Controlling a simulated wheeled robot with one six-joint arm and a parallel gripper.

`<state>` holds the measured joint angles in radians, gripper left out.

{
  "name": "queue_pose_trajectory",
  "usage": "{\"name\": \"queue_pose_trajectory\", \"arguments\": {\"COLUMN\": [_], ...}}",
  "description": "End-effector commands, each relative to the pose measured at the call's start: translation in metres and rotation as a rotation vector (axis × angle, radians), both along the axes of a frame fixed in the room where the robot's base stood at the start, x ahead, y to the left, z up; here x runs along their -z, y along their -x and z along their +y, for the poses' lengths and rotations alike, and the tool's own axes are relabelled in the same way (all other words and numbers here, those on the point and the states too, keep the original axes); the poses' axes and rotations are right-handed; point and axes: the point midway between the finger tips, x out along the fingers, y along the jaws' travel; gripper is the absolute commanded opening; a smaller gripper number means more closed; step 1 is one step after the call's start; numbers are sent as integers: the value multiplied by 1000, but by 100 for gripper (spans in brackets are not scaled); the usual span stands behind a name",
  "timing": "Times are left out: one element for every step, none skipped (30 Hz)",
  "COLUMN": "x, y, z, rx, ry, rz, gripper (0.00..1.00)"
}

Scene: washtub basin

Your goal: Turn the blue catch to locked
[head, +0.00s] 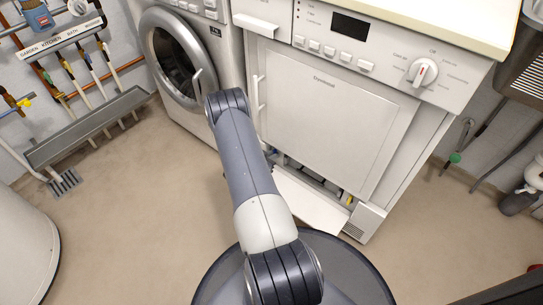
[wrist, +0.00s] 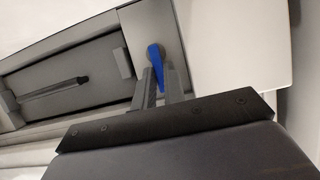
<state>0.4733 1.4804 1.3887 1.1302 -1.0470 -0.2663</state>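The blue catch (wrist: 155,66) shows in the wrist view as a small lever with a rounded top, narrowing downward, on a grey plate (wrist: 140,25). My gripper (wrist: 162,78) is right at the catch, with one grey finger on each side of the lever. The fingers stand apart; I cannot tell whether either one touches the lever. In the head view my arm reaches toward the low opening of the dryer (head: 330,100), and my gripper and the catch are hidden there.
A light flap (head: 312,207) lies open at the dryer's foot. A front-loading washing machine (head: 180,60) stands to the left. A grey trough (head: 90,130) runs along the left wall, and a white drum (head: 25,245) stands at lower left. The floor between is clear.

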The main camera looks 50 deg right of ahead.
Motion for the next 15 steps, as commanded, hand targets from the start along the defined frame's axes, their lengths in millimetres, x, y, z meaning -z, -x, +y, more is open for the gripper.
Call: {"name": "queue_pose_trajectory", "arguments": {"x": [0, 0, 0, 0, 0, 0, 0, 0, 0, 0, 0, 1, 1, 1, 1], "y": [0, 0, 0, 0, 0, 0, 0, 0, 1, 1, 1, 1, 2, 2, 2], "z": [0, 0, 0, 0, 0, 0, 0, 0, 0, 0, 0, 0, 0, 0, 0], "rx": [0, 1, 1, 1, 1, 1, 1, 1, 0, 0, 0, 2, 2, 1, 1], "ry": [0, 0, 0, 0, 0, 0, -1, -1, -1, -1, -2, -2, -3, -3, -4], "rz": [0, 0, 0, 0, 0, 0, 0, 0, -1, -3, -6, -12, -17, -24, -37], "gripper": [2, 0, 0, 0, 0, 0, 0, 0, 0, 0, 0, 0, 0, 0, 0]}}
